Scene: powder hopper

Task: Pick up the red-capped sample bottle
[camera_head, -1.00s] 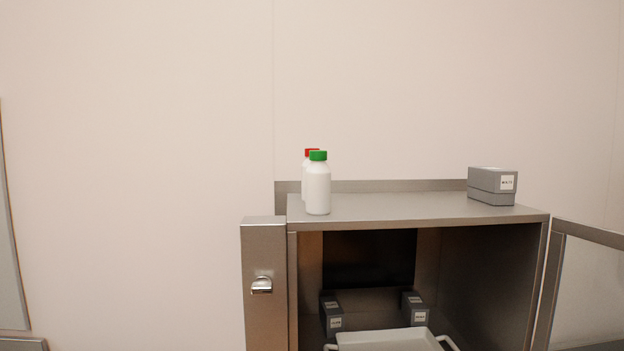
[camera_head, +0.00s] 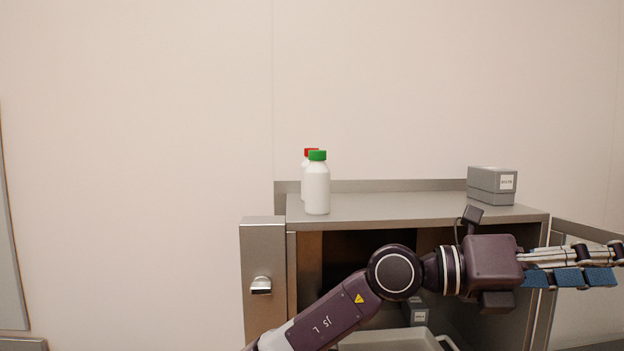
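The red-capped sample bottle (camera_head: 304,181) stands upright on top of the steel cabinet, near its left end. A white bottle with a green cap (camera_head: 318,187) stands in front of it and hides most of its body; the red cap and a strip of its left side show. My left arm comes in from the bottom and reaches right across the cabinet front. Its gripper (camera_head: 585,266) points right, near the open door, well away from both bottles. I cannot tell how far its fingers are apart. My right gripper is not in view.
The cabinet top (camera_head: 400,207) is clear between the bottles and a grey labelled box (camera_head: 491,186) at the right end. The open door (camera_head: 590,232) is at the right. Inside the cabinet are a pale tray (camera_head: 390,342) and a grey box (camera_head: 417,312), partly hidden by my arm.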

